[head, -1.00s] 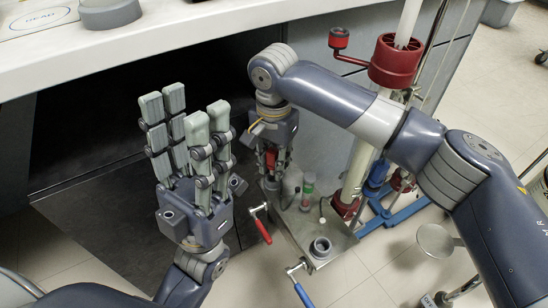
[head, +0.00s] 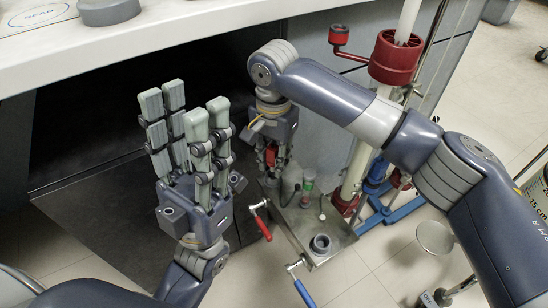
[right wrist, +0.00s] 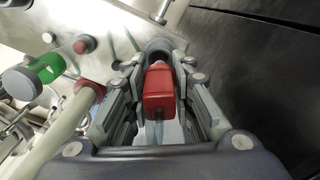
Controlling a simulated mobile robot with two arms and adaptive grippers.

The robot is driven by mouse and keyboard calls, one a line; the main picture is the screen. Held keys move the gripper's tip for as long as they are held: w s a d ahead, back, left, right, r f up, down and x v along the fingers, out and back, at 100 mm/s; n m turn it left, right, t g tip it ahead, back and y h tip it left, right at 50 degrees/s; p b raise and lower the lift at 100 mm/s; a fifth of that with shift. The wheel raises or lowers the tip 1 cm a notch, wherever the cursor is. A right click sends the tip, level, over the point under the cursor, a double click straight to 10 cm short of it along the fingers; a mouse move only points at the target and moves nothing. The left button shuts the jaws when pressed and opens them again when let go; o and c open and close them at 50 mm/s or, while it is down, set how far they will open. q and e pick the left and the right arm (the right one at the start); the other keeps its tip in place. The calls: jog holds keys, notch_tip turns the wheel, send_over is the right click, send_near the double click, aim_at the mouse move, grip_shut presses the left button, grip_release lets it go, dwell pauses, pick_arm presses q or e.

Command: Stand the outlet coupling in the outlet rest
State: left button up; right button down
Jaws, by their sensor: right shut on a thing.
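My right gripper (head: 272,168) points down over the back left part of a metal plate. It is shut on a red piece, which I take for the outlet coupling (head: 270,157); its red body (right wrist: 158,88) shows between the fingers in the right wrist view. A dark round socket-like part (right wrist: 157,50) is just beyond the red body, probably the outlet rest; I cannot tell whether the coupling is seated in it. The fingers (right wrist: 155,85) hide much of the contact. My left gripper (head: 187,108) is open and empty, fingers up, left of the plate.
The metal plate (head: 332,252) carries a grey ring-shaped cup (head: 320,243) and a green-capped vial (head: 308,187). Red (head: 263,228) and blue (head: 304,293) handles stick out from it. A glass column with a red collar (head: 396,57) stands behind. A white bench (head: 180,45) edges the back left.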

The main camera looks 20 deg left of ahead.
jog(key=shift+f, duration=1.05)
dwell(0.5)
jog(key=c, duration=1.3)
grip_release()
notch_tip(320, 180, up, 12)
